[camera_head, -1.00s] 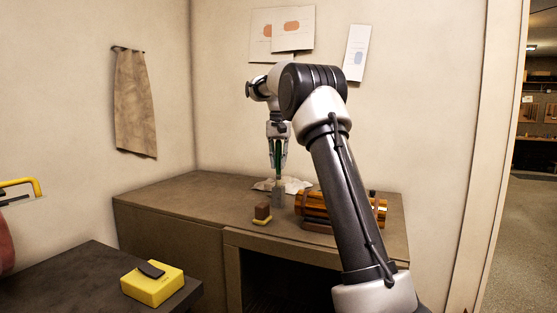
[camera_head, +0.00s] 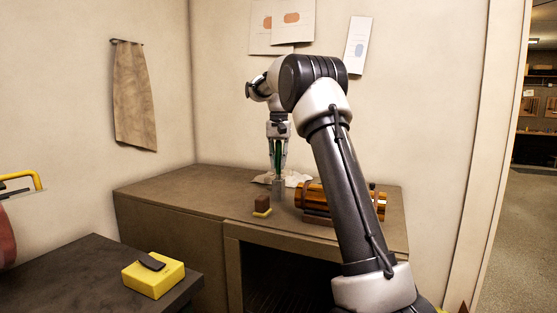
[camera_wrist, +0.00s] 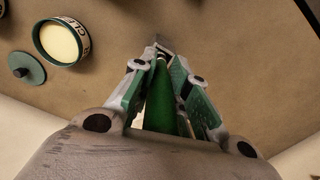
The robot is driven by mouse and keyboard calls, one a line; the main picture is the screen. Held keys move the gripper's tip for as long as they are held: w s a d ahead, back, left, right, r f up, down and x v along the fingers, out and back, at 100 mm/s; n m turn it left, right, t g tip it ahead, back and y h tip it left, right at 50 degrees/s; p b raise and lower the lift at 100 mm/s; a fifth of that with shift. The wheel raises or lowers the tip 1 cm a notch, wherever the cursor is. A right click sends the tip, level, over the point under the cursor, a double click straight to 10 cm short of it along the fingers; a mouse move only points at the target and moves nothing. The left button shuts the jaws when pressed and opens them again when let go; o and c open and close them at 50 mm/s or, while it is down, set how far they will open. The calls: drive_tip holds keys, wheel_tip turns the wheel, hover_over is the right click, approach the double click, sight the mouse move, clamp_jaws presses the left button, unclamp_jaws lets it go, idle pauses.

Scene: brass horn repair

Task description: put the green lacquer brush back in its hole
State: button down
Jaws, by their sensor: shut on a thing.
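My gripper (camera_head: 278,168) is shut on the green lacquer brush (camera_wrist: 165,100), which shows between the fingers in the wrist view. In the head view the brush (camera_head: 278,160) is a thin upright green strip. A small grey block (camera_head: 278,190) stands on the bench right under the fingertips, in line with the brush. The brush's lower end and any hole are hidden or too small to see. I cannot tell whether the brush is inside the block.
Beside the block lie a brown and yellow block (camera_head: 262,205), a pale cloth (camera_head: 296,179) and an orange-brown cylinder on a cradle (camera_head: 313,197). The wrist view shows an open tin (camera_wrist: 62,42) and a green disc with a knob (camera_wrist: 26,68). The bench's left part (camera_head: 190,187) is clear.

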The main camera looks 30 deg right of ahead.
sight(279, 179)
drive_tip(key=shift+f, duration=1.7)
drive_tip(key=c, duration=1.3)
unclamp_jaws()
wheel_tip(279, 179, up, 12)
drive_tip(key=shift+f, duration=0.1)
